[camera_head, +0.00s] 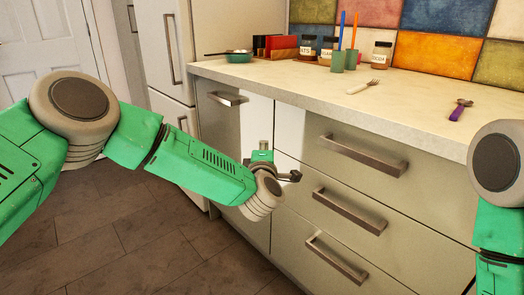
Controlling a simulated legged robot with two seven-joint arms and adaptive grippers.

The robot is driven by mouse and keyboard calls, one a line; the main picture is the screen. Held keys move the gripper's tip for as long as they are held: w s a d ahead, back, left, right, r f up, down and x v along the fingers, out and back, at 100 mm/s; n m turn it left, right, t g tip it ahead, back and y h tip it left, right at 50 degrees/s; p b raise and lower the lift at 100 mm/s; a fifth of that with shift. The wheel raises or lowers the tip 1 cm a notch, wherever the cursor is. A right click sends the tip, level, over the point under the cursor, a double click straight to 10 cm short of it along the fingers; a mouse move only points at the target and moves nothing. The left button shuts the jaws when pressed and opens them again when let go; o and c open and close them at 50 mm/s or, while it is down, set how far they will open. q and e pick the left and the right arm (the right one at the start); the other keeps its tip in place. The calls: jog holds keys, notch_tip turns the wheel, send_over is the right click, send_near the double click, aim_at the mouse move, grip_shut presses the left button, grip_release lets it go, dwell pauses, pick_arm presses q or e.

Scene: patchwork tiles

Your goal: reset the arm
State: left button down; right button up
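My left arm (200,165) comes in from the left, green with grey joints, and reaches across in front of the lower cabinets. Its end is bent away from me near the cabinet front, below the counter edge. My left gripper (291,176) shows only as a small dark part past the wrist; its fingers are too small and hidden to read. My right arm (498,240) shows at the right edge, with a grey joint and a green link. My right gripper is outside the frame.
Drawer handles (362,156) stick out below. The tiled floor (130,240) at left is clear.

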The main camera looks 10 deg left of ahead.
pick_arm(q)
jog(key=s+a+f+m+g+h+p, duration=0.15)
jog(key=s+f+m+g+p, duration=0.25)
jog(key=s+f+m, duration=0.6)
jog(key=s+a+f+m+g+h+p, duration=0.1)
jog(key=s+f+m+g+h+p, duration=0.45)
jog(key=s, duration=0.85)
jog(key=s+a+m+g+y+p, duration=0.1)
jog(key=s+a+g, duration=0.1)
jog(key=s+a, duration=0.3)
jog(key=s+a+f+m+g+y+p, duration=0.1)
jog(key=s+a, duration=0.5)
jog(key=s, duration=0.7)
jog(key=s+a+f+m+g+y+p, duration=0.1)
jog(key=s+a+m+g+y, duration=0.1)
jog(key=s+a+g, duration=0.3)
jog(key=s+y, duration=0.1)
jog(key=s, duration=0.3)
jog(key=shift+a, duration=0.35)
jog(key=shift+s, duration=0.1)
